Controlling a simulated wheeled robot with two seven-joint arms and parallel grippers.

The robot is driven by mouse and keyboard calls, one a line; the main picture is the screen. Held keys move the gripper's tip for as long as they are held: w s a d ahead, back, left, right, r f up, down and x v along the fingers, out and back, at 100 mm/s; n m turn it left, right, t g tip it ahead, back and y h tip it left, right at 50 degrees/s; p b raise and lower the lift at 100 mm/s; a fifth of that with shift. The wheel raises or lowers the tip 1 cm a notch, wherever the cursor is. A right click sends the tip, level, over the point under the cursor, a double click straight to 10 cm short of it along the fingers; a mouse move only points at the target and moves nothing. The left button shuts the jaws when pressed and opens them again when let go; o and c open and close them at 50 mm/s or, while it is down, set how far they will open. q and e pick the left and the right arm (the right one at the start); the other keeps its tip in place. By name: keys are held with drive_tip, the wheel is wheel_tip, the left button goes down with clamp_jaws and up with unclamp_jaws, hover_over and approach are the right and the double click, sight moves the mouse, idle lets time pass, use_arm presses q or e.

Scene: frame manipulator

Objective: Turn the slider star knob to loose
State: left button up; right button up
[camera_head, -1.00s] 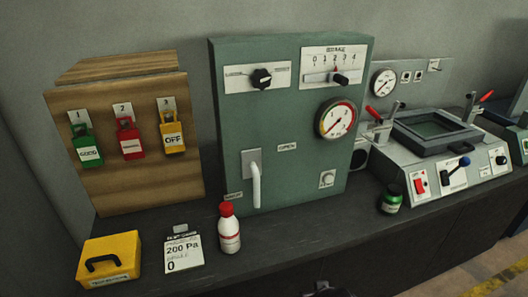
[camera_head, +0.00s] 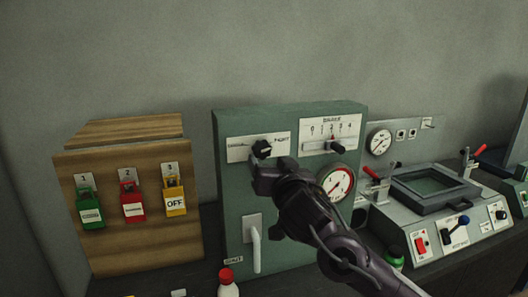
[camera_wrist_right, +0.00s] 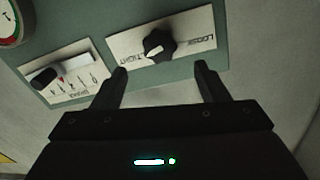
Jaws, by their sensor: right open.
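The black star knob (camera_head: 262,149) is on a white label plate (camera_head: 240,149) at the upper left of the green cabinet front. In the right wrist view, which shows it upside down, the knob (camera_wrist_right: 160,45) sits between the words TIGHT and LOOSE. Its white pointer mark leans to the TIGHT side. My right gripper (camera_wrist_right: 162,80) is open, its fingers spread to either side of the knob and its tips short of it, with nothing held. In the head view the right gripper (camera_head: 265,172) is just below the knob. My left gripper is not in view.
The slider scale (camera_head: 331,133) is right of the knob on the same cabinet, with a round gauge (camera_head: 338,182) below it. A white handle (camera_head: 256,248) is low on the cabinet. A wooden board with padlocks (camera_head: 132,205) stands at left, a press machine (camera_head: 440,215) at right.

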sight(263, 150)
drive_tip(key=p+x, duration=0.2)
drive_tip(key=x, duration=0.4)
drive_tip(key=shift+w+r+p, duration=0.1)
drive_tip(key=shift+p, duration=0.3)
drive_tip(key=shift+w+a, duration=0.15)
drive_tip(key=shift+w, duration=0.35)
